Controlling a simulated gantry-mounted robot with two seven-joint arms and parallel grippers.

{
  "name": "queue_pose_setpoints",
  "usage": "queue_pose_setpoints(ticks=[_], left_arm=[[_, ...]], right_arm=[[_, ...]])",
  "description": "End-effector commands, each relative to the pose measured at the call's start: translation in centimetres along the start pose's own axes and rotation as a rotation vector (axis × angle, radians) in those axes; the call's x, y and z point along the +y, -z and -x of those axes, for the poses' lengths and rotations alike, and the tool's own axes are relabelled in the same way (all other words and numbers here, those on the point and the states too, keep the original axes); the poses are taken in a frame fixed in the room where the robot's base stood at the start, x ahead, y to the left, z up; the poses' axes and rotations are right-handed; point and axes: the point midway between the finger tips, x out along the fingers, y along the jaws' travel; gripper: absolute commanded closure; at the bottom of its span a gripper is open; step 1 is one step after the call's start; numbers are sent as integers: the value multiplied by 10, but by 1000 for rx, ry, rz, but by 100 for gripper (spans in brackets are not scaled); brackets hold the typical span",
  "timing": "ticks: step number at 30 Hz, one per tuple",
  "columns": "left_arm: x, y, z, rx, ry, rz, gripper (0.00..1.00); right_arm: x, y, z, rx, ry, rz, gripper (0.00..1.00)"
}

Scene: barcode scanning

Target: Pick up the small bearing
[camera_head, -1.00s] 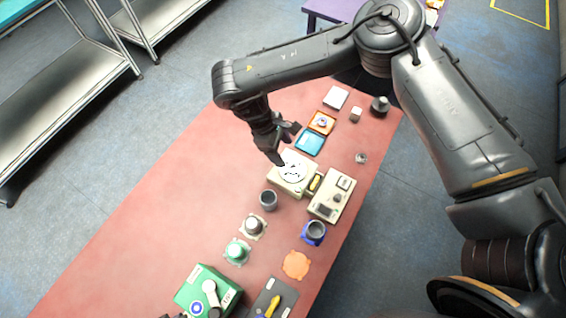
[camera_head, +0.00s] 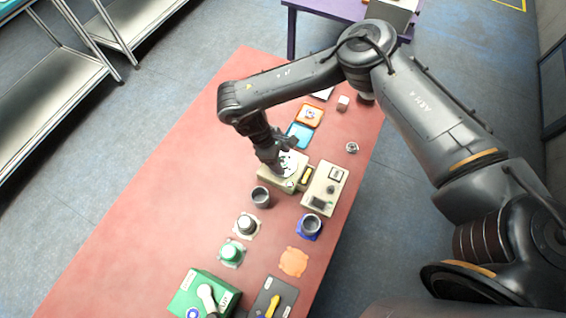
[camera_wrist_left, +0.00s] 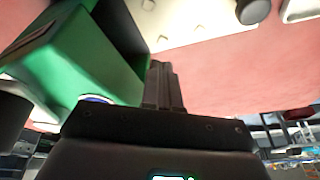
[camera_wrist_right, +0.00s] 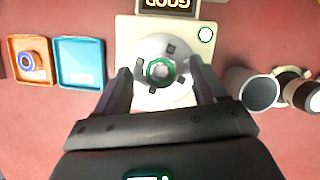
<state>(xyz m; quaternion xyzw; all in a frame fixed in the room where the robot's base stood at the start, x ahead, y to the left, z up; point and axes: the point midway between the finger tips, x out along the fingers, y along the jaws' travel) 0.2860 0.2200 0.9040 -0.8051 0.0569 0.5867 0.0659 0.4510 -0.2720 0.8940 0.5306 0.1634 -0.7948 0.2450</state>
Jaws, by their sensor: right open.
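A small ring-shaped bearing with a green band (camera_wrist_right: 160,70) sits in the middle of a white round plate (camera_wrist_right: 146,94) on a beige device (camera_wrist_right: 124,40). My right gripper (camera_wrist_right: 161,80) is open, its fingers on either side of the plate, with the bearing between them but apart from them. In the head view, my right gripper (camera_head: 276,160) is over the device (camera_head: 266,184) and hides the bearing. Another ring, with a blue band (camera_wrist_right: 26,62), lies in an orange tray. My left gripper (camera_wrist_left: 165,86) has its fingers together, with nothing visible between them, beside a green box.
A blue tray (camera_wrist_right: 79,62) is beside the orange tray (camera_wrist_right: 42,44). A display box (camera_head: 318,198) adjoins the device. Grey cup (camera_head: 261,196), blue-based cup (camera_head: 311,227) and green box (camera_head: 196,291) stand nearby. A small metallic piece (camera_head: 352,147) lies at right. The table's left side is clear.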

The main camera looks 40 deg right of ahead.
Motion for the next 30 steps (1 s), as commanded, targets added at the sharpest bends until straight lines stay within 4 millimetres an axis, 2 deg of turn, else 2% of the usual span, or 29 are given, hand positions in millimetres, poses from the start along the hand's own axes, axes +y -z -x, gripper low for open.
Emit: queue_pose_setpoints(ticks=[3,10,22,30], left_arm=[[1,0,-2,1,-3,3,100],[3,0,-1,2,-9,12,100],[2,0,-1,2,-7,9,100],[0,0,-1,1,0,0,100]], right_arm=[[0,0,-6,0,0,1,29],[0,0,-6,1,-1,1,29],[0,0,-6,1,-1,1,90],[0,0,-5,1,-1,1,90]])
